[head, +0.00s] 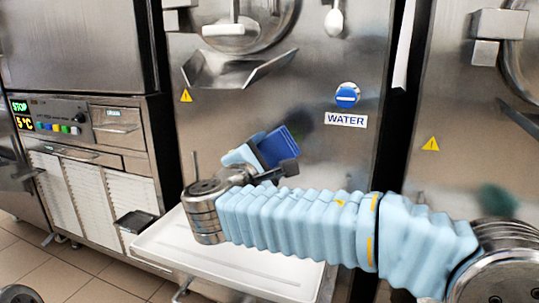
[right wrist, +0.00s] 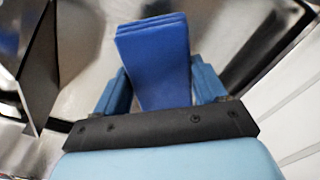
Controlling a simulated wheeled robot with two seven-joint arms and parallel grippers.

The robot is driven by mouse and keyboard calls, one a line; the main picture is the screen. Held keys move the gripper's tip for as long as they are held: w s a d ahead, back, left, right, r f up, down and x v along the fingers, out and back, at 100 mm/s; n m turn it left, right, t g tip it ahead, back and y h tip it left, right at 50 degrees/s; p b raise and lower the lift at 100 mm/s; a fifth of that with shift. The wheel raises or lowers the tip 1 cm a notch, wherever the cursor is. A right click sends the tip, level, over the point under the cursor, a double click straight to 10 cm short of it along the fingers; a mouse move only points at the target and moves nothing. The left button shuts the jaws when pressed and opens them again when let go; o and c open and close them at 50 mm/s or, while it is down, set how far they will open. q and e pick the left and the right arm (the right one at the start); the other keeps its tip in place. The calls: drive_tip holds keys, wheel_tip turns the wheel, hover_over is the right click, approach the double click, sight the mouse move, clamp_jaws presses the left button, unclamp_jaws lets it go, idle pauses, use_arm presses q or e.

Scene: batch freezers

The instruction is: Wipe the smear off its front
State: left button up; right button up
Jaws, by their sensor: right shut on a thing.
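My right gripper (head: 256,152) is shut on a folded blue cloth (head: 281,146), in front of the middle steel freezer's front (head: 330,75). The right wrist view shows the layered blue cloth (right wrist: 152,62) between the two fingers of the gripper (right wrist: 160,92). A dark, blurred patch (head: 305,121) shows on the steel just beside the cloth; I cannot tell if it is a smear or a reflection. A dark greenish patch (head: 497,198) shows on the right freezer's front (head: 465,110). Whether the cloth touches the steel is unclear. My left gripper is not seen.
A white drip tray (head: 230,262) juts out below my right forearm. A steel spout (head: 235,68) sticks out above the cloth. A blue round badge and WATER label (head: 346,119) are to its right. A machine with a control panel (head: 55,115) stands left.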

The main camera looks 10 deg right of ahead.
drive_tip(key=w+d, duration=0.1)
drive_tip(key=w+d+r+p, duration=0.1)
drive_tip(key=w, duration=0.1)
drive_tip(key=w+d+p, duration=0.1)
drive_tip(key=shift+w+r, duration=0.25)
drive_tip(key=shift+r, duration=0.05)
drive_tip(key=shift+w+d+r, duration=0.1)
drive_tip(key=shift+w+d, duration=0.3)
drive_tip(key=shift+w, duration=0.15)
drive_tip(key=shift+x, duration=0.95)
idle(0.5)
